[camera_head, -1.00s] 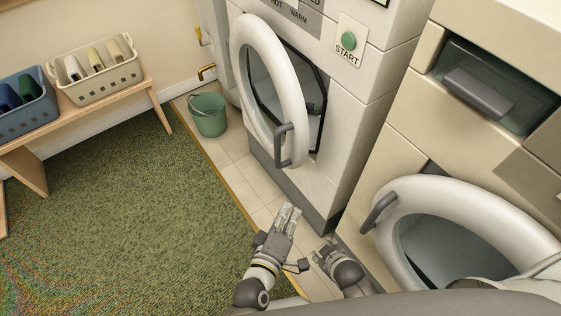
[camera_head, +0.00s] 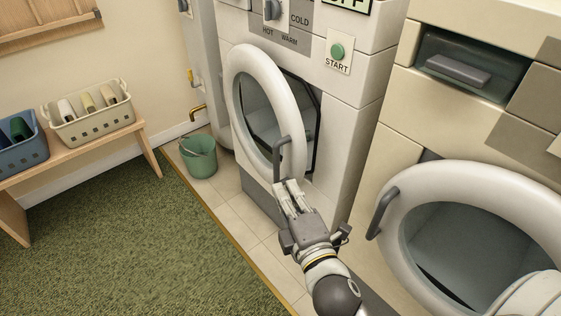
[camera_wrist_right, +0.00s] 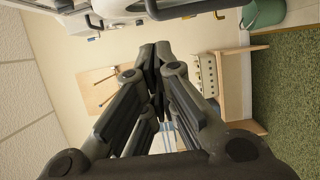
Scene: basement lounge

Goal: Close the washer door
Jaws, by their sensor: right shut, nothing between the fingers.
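The white washer (camera_head: 348,120) has a START button and a HOT, WARM, COLD dial. Its round white door (camera_head: 247,66) stands open, swung out toward the left, with the dark drum opening partly visible behind it. A grey handle (camera_head: 281,152) is on the door's near rim. My right gripper (camera_head: 284,187) is shut and empty, its fingertips just below the handle's lower end in the head view; I cannot tell if they touch. In the right wrist view the closed fingertips (camera_wrist_right: 154,52) lie below a dark curved bar (camera_wrist_right: 185,12), which looks like the handle. My left gripper is not seen.
A beige machine (camera_head: 400,110) stands close on the right, its round door (camera_head: 400,185) also showing. A green bucket (camera_head: 200,163) sits on the tiles left of the washer. A bench (camera_head: 95,145) holds two baskets. The green carpet (camera_head: 130,240) is clear.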

